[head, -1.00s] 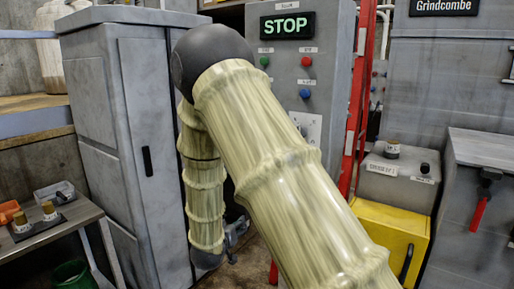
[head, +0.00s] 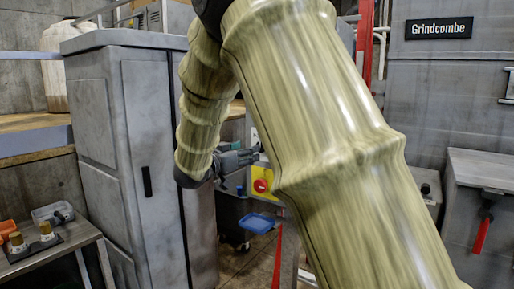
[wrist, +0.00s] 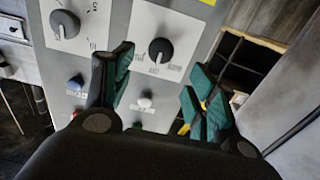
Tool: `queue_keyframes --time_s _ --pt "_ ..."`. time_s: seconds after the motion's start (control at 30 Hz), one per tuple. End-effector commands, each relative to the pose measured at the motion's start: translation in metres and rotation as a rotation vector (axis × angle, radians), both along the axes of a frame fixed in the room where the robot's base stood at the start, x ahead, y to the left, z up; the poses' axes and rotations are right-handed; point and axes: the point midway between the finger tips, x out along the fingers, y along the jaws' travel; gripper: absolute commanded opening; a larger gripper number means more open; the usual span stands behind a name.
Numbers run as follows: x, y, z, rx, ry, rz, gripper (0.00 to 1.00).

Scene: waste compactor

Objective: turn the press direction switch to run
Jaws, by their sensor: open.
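My gripper (wrist: 160,65) is open in the wrist view, its green-padded fingers apart and empty. A black rotary knob on a white plate (wrist: 160,50) shows between and just beyond the fingertips, with no visible contact. The lettering is upside down and too small to read surely, so I cannot tell which is the press direction switch. In the head view my gripper (head: 245,156) points right, left of my upper arm, which hides most of the control panel.
Blue (wrist: 76,83) and white (wrist: 145,102) buttons sit near the knobs. In the head view a red button on a yellow plate (head: 262,182) is below my gripper. A tall grey cabinet (head: 105,130) stands close on the left, and a bench (head: 45,253) is at lower left.

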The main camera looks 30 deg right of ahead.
Motion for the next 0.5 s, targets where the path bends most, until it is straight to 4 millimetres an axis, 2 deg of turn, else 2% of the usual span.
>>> queue_keyframes --time_s 0.23,0.5 --pt "0.015 -0.039 0.0 0.001 0.0 -0.001 0.57" --pt "0.026 -0.064 0.0 0.001 0.001 0.0 0.57"
